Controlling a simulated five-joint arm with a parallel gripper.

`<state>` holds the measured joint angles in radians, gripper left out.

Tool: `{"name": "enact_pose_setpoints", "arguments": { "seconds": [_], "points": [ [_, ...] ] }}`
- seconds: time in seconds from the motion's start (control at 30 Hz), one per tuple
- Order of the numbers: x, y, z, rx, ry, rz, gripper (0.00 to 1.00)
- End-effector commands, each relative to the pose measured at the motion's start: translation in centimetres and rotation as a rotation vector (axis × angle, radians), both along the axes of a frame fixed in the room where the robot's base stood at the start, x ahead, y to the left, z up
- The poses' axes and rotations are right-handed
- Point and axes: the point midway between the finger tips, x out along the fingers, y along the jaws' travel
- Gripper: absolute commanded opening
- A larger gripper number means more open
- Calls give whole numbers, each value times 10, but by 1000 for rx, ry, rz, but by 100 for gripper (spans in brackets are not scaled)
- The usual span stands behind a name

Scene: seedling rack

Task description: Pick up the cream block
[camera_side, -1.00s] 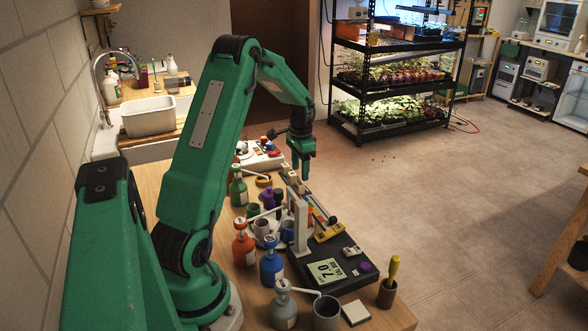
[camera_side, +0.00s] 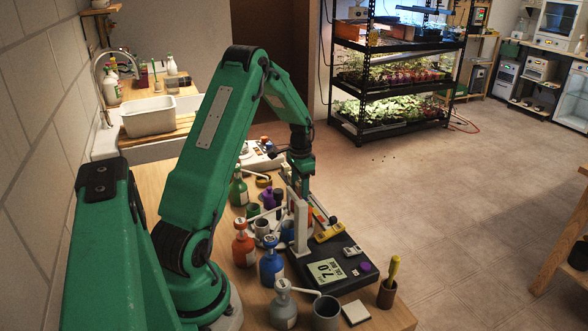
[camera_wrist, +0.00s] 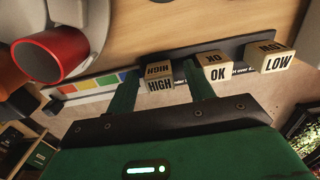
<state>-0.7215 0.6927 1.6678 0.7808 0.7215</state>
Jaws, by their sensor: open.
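Three pale cream-to-tan wooden blocks stand in a row on a dark rail in the wrist view, lettered HIGH (camera_wrist: 159,85), OK (camera_wrist: 218,74) and LOW (camera_wrist: 279,62). I cannot tell by colour alone which one is the cream block. My gripper (camera_wrist: 161,73) is open, with one green finger on each side of the HIGH block and the OK block just outside the right finger. I cannot tell whether the fingers touch the block. In the side view my gripper (camera_side: 300,188) is low over the bench and hides most of the blocks.
In the side view a white upright post (camera_side: 300,228), a black display device (camera_side: 335,268) and several bottles, such as the blue one (camera_side: 271,262), crowd the bench near my gripper.

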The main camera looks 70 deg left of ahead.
Motion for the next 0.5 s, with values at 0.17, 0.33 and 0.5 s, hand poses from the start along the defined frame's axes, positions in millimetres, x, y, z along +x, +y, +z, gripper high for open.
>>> {"name": "enact_pose_setpoints", "arguments": {
  "seconds": [0.17,0.33,0.5],
  "points": [
    [0,0,0,0,0,0,53],
    [0,0,0,0,0,0,53],
    [0,0,0,0,0,0,35]
  ]
}}
